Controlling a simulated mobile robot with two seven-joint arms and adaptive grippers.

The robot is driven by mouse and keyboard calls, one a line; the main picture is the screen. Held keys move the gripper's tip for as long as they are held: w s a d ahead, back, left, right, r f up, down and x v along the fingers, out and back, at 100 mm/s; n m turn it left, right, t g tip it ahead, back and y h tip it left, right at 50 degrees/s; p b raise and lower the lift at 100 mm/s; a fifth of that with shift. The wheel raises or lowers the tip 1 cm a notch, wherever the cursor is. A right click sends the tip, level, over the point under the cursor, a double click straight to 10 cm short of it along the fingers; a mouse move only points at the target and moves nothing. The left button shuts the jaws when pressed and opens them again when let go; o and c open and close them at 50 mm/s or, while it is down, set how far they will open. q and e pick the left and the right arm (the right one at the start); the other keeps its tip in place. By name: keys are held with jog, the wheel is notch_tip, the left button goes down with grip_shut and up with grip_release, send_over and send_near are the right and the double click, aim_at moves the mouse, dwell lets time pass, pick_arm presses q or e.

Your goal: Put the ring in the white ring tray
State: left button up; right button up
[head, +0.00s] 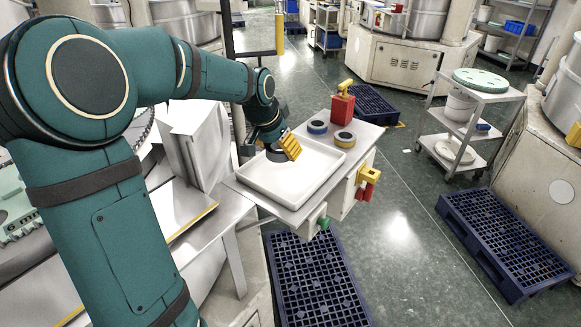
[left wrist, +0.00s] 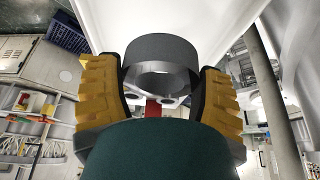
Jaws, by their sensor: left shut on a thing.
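My left gripper (head: 282,150) is shut on a dark grey ring (left wrist: 162,48), with a yellow ribbed finger on each side of it in the left wrist view. In the head view the ring (head: 275,156) shows partly behind the yellow finger, at the far side of the white ring tray (head: 292,184). The tray is shallow, looks empty otherwise and lies on a metal bench top. I cannot tell whether the ring touches the tray floor. The tray also fills the top of the left wrist view (left wrist: 110,22). My right gripper is not in view.
Blue pallets (head: 318,285) lie on the floor beside the bench.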

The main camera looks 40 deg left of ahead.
aim_at(283, 177)
pick_arm(q)
notch_tip(283, 177, down, 7)
jog(key=shift+b, duration=0.5)
jog(key=shift+f, duration=0.45)
jog(key=o, duration=1.3)
jog(key=shift+r, duration=0.1)
jog(key=p+v, duration=0.1)
jog(key=v, duration=1.1)
jog(key=shift+p, duration=0.3)
